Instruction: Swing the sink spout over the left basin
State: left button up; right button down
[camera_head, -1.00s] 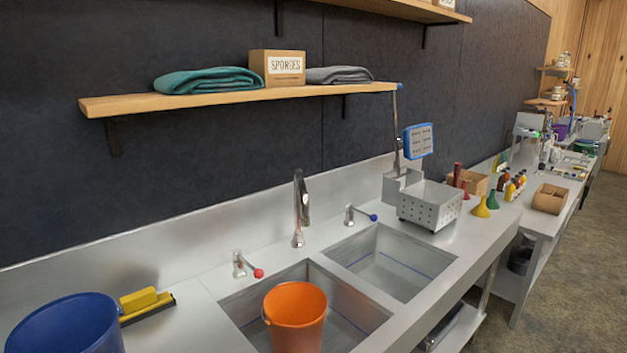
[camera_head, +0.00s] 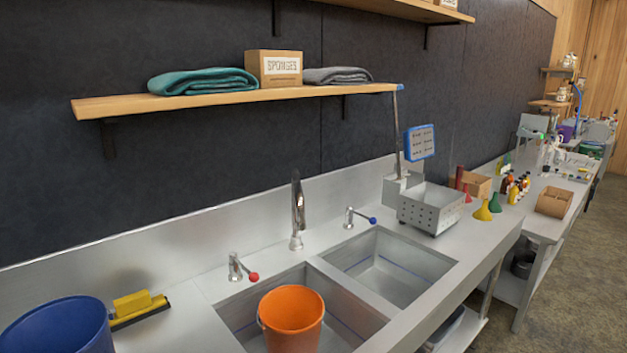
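The metal sink spout (camera_head: 298,205) rises from the deck behind the divider between the two basins. Its tip seems to face forward, close to the divider; I cannot tell exactly which basin it is over. The left basin (camera_head: 238,312) holds an orange bucket (camera_head: 291,318). The right basin (camera_head: 395,268) looks empty. A red-knobbed tap handle (camera_head: 240,268) stands left of the spout and a blue-knobbed tap handle (camera_head: 356,217) stands right of it. Neither of my grippers is in view.
A blue bucket (camera_head: 58,328) and a yellow sponge on a squeegee (camera_head: 136,305) are on the counter at left. A scale with a perforated pan (camera_head: 432,208) stands right of the basins. A shelf (camera_head: 230,98) with towels hangs above.

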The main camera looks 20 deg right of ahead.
aim_at(299, 221)
jog(key=i+l, duration=0.1)
jog(key=l, duration=0.4)
jog(key=i+l+u, duration=0.15)
jog(key=l, duration=0.9)
